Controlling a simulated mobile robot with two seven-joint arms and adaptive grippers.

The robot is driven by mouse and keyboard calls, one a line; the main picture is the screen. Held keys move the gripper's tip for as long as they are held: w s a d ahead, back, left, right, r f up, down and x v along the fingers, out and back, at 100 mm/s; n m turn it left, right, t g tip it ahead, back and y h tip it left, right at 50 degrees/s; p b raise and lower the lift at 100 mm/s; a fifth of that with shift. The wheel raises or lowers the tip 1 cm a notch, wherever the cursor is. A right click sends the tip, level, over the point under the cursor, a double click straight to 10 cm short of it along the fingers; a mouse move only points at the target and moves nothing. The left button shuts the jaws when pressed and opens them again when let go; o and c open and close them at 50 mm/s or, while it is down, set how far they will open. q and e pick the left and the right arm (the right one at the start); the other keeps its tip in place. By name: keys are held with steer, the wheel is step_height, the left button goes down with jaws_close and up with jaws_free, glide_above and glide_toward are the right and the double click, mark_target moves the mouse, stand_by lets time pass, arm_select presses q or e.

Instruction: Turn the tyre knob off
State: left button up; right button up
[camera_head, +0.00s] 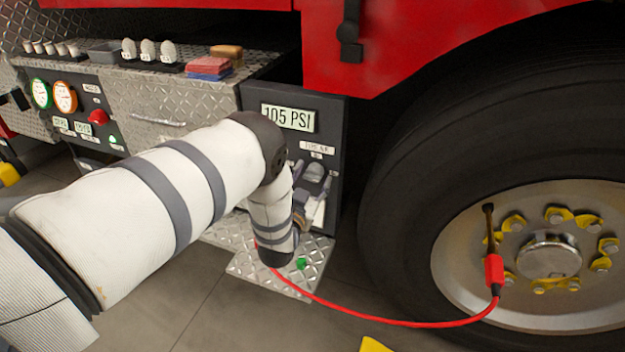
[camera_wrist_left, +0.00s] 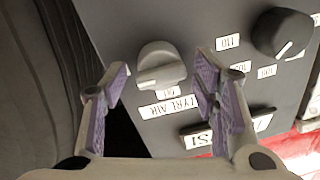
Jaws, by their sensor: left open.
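The tyre knob is a light grey round knob (camera_wrist_left: 158,62) with a raised grip bar, on a dark panel above the "TYRE AIR" label in the left wrist view. It also shows in the head view as a small grey knob (camera_head: 315,172) under the "105 PSI" display (camera_head: 288,117). My left gripper (camera_wrist_left: 163,76) is open, with its purple-padded fingers on either side of the knob's outline. No contact with it is visible. In the head view my left gripper (camera_head: 308,206) is partly hidden by my arm, just below the knob. My right gripper is not in view.
A dark knob (camera_wrist_left: 282,34) with several number labels is nearby on the panel. A red hose (camera_head: 390,319) runs to the large tyre's wheel (camera_head: 545,255). A metal step plate (camera_head: 310,262) lies below the panel. A shelf (camera_head: 140,66) with small items is at upper left.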

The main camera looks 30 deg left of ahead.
arm_select(q)
steer(key=c, duration=1.1)
steer(key=shift+n, duration=0.3)
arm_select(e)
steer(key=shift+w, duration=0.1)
arm_select(q)
steer(key=n, duration=0.3)
steer(key=shift+r+n+p, duration=0.1)
steer(key=shift+n+p, duration=0.2)
steer(key=n, duration=0.4)
steer(key=shift+a, duration=0.1)
steer(key=n, duration=0.4)
steer(key=shift+a+n+h, duration=0.1)
steer(key=shift+n+h, duration=0.2)
steer(key=shift+n, duration=0.1)
steer(key=shift+n+h, duration=0.3)
steer(key=shift+n, duration=1.8)
steer(key=shift+b, duration=0.3)
